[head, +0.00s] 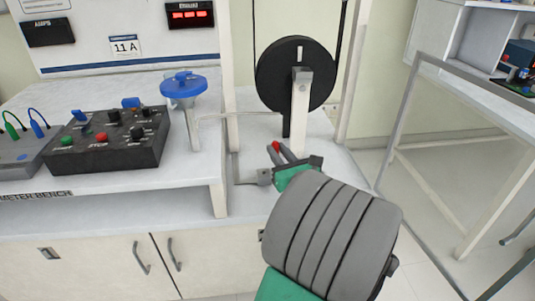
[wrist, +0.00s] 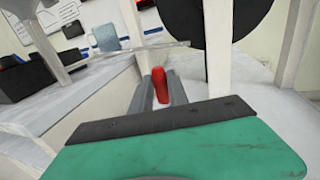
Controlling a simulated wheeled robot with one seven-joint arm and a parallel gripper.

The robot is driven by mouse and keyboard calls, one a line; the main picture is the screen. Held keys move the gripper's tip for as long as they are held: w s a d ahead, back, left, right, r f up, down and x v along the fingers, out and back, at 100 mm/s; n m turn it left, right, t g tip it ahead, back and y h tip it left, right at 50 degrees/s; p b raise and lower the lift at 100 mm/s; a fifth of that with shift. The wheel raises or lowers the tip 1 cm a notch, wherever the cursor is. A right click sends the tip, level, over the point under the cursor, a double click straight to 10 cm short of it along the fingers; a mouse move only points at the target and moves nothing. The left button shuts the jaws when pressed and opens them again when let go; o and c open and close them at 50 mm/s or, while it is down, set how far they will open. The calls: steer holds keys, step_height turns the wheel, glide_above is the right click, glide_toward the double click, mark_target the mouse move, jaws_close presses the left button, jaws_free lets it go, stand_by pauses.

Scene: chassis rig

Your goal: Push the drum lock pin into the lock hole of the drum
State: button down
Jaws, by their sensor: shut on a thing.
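The drum is a black disc (head: 275,78) on a white upright (head: 299,115) on the bench's right part; its lower part also shows in the wrist view (wrist: 222,35). A pale slot-like mark (head: 299,53) is on its face; I cannot tell whether it is the lock hole. My gripper (head: 279,150) is below and slightly left of the drum, shut on a red piece, seemingly the lock pin's handle (wrist: 160,88). The red piece lies between the two grey fingers (wrist: 161,98). The rest of the pin is hidden, and the red piece appears apart from the drum.
A blue handwheel (head: 183,85) and a black control box (head: 108,139) stand to the left. A white post (head: 230,65) rises left of the drum. A thin rod (head: 238,115) runs toward the upright. A grey metal frame (head: 420,150) stands at right.

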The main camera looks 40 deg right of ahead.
steer(key=s+d+r+b, duration=0.25)
steer(key=s+r, duration=0.25)
steer(key=s, duration=0.5)
steer(key=w+a+r+n+t+y+p, duration=0.1)
steer(key=w+r+n+y+p, duration=0.15)
steer(key=w+r+p, duration=0.95)
steer(key=w+r+n+y+p, duration=0.1)
steer(key=w+r+y+p, duration=0.2)
steer(key=r+p, duration=1.1)
steer(key=d+f+m+g+h+p, duration=0.1)
steer(key=d+m+h+p, duration=0.2)
steer(key=d, duration=1.1)
steer(key=h+p, duration=0.2)
steer(key=h, duration=0.1)
steer(key=shift+w+d+m+p, duration=0.25)
steer(key=shift+d+m+p, duration=0.05)
steer(key=shift+m, duration=0.05)
